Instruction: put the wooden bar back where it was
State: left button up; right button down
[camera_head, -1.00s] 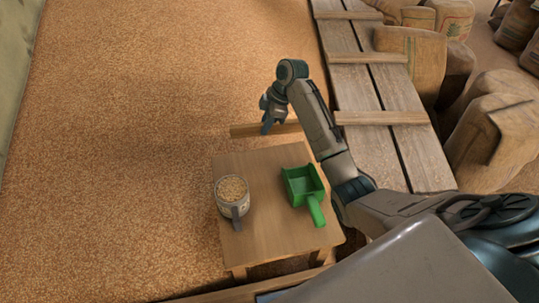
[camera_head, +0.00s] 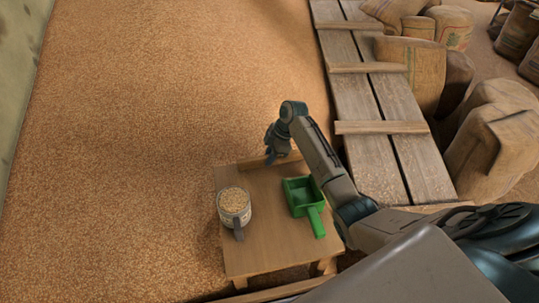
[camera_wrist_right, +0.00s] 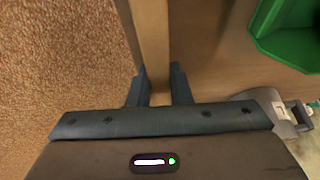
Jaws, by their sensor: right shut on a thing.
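The wooden bar (camera_head: 252,163) is a pale brown strip along the far edge of the small wooden table (camera_head: 262,262) in the head view. My right gripper (camera_head: 273,158) is shut on it near its middle, from above. In the right wrist view the bar (camera_wrist_right: 152,40) runs up between the two fingers of my right gripper (camera_wrist_right: 158,88), with grain on its left and the tabletop on its right. I cannot tell whether the bar touches the table. My left gripper is not in view.
A cup of grain (camera_head: 234,203) and a green scoop (camera_head: 303,195) stand on the table. Loose grain (camera_head: 150,130) covers the floor to the left. A plank walkway (camera_head: 370,100) with crosspieces and several sacks (camera_head: 412,70) lie to the right.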

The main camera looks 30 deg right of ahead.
jog(key=c, duration=1.3)
grip_release()
jog(key=b+v, duration=0.2)
jog(key=v, duration=0.9)
jog(key=shift+r+b, duration=0.1)
jog(key=shift+b, duration=0.3)
jog(key=shift+d+r, duration=0.2)
jog(key=shift+r, duration=0.3)
